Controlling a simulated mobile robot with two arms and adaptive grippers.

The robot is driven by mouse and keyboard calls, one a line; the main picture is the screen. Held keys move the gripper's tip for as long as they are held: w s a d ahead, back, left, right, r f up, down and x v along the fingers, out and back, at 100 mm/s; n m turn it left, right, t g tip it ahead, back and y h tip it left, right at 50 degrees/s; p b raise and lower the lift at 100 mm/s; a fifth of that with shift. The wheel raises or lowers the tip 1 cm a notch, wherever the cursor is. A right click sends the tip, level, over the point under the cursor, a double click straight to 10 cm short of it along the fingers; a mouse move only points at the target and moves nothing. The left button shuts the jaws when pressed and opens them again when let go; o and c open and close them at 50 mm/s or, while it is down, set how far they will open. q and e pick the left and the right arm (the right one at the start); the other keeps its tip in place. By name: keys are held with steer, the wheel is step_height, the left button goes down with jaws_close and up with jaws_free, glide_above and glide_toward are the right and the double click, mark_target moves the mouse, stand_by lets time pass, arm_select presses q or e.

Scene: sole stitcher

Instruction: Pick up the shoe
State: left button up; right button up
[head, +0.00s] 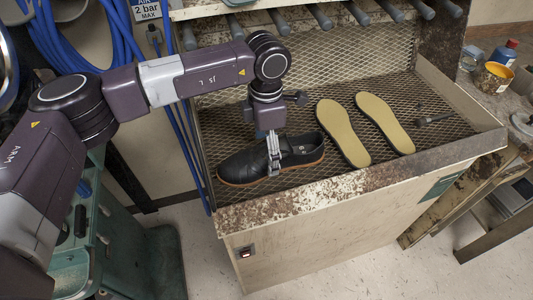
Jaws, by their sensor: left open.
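A black shoe (245,164) with a brown sole lies on the mesh shelf (425,97) of a worn cream cabinet, its toe to the left and its heel to the right. My left gripper (273,165) points down over the shoe's middle, by its opening. Its fingers hide a part of the shoe's near side. The left jaws are open; I cannot tell whether a finger touches the shoe. My right gripper is not in view.
Two tan soles (343,133) lie on the mesh right of the shoe. A row of grey pegs (320,16) sticks out above. A rusty front lip (330,189) edges the shelf. Blue hoses (85,40) hang at left. A side bench at right holds a yellow pot (493,78) and a bottle (504,53).

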arm_select(q)
step_height(320, 180, down, 2)
steer(key=shift+w, duration=0.1)
steer(key=shift+c, duration=0.2)
steer(key=shift+r, duration=0.1)
steer(key=c, duration=1.5)
steer(key=shift+o, duration=0.2)
